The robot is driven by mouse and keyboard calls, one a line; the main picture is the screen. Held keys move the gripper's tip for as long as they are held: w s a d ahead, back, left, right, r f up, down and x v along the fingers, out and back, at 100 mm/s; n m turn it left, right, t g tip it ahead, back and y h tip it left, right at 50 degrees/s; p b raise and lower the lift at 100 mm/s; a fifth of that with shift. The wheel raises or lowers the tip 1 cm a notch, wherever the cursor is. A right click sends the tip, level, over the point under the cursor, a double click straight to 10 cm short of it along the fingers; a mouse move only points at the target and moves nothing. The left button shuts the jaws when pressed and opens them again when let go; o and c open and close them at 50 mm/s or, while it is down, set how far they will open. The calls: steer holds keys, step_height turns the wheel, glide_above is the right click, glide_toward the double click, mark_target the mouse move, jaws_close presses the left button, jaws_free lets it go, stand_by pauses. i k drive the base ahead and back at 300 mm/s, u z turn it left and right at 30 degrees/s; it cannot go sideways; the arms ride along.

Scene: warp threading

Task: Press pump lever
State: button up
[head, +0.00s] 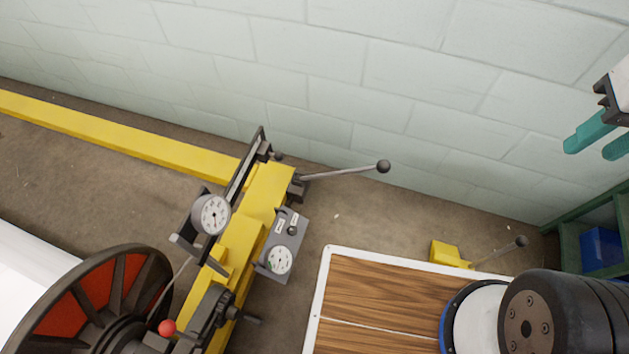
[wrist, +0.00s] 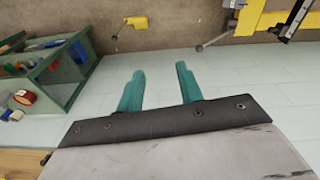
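A grey lever with a black ball end (head: 340,173) sticks out to the right from the yellow machine frame (head: 262,195) in the head view. A second, smaller lever with a ball end (head: 500,251) rises from a yellow block (head: 447,254) near the floor. Which one is the pump lever I cannot tell. Both levers also show at the top of the wrist view, the longer one (wrist: 216,40) and the yellow block (wrist: 135,22). My gripper (head: 589,150) is at the upper right, in front of the wall and apart from both levers. Its teal fingers (wrist: 155,88) are spread with nothing between them.
Round gauges (head: 212,214) and a grey gauge box (head: 283,245) sit on the yellow frame. A large red-and-black wheel (head: 60,310) is at lower left. A green shelf (wrist: 55,75) with bins stands beside the wall (head: 350,80). A wooden board (head: 380,295) is at lower centre.

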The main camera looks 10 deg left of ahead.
mark_target(383, 166)
steer(key=z, duration=0.15)
steer(key=k, duration=0.8)
steer(key=u, duration=1.15)
